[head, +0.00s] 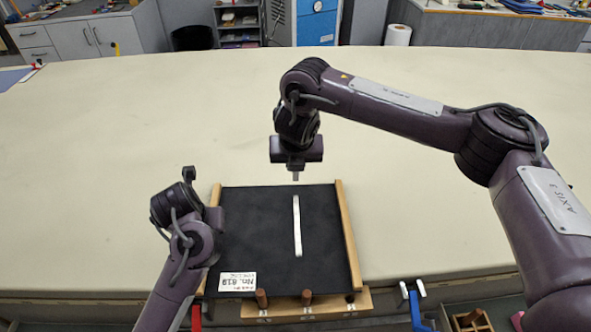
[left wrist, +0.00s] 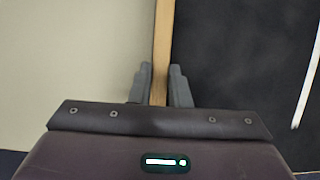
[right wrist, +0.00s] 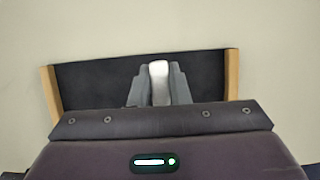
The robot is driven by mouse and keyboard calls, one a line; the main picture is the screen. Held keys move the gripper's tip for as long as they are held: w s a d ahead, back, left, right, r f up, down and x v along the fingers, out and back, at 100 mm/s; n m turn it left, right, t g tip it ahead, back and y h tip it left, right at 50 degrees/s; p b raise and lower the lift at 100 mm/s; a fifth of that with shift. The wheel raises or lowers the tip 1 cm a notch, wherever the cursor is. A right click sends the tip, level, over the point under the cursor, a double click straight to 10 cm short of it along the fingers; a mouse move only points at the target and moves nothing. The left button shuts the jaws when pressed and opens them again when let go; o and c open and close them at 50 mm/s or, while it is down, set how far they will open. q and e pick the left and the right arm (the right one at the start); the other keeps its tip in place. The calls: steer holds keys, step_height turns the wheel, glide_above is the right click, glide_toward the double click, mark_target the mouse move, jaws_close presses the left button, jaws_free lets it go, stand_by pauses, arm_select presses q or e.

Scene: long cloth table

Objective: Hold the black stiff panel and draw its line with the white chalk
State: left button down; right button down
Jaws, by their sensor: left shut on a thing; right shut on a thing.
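The black stiff panel (head: 255,225) lies at the table's front edge with wooden strips along its left and right sides. A straight white line (head: 297,230) runs on it from near the far edge towards the front; it also shows in the left wrist view (left wrist: 307,85). My left gripper (left wrist: 157,85) is shut on the left wooden strip (left wrist: 162,45), one finger on each side. My right gripper (right wrist: 158,85) is shut on the white chalk (right wrist: 158,82). In the head view the chalk (head: 295,177) is by the panel's far edge, in line with the white line; contact is unclear.
Brown pegs (head: 262,298) and a wooden piece (head: 330,303) are at the panel's front edge. A white label (head: 237,282) is at its front left corner. Red and blue clamp handles (head: 415,310) hang at the table edge. The cream table (head: 440,190) is clear around the panel.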

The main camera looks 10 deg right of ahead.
stand_by(0.6)
steer(key=shift+f, duration=2.95)
steer(key=shift+f, duration=0.5)
steer(key=shift+s, duration=0.15)
steer(key=shift+s+a+r, duration=0.1)
steer(key=shift+s+a, duration=0.05)
steer(key=shift+s, duration=0.7)
steer(key=shift+s, duration=0.15)
steer(key=shift+s+a, duration=0.15)
steer(key=shift+s, duration=0.7)
steer(key=shift+w, duration=0.1)
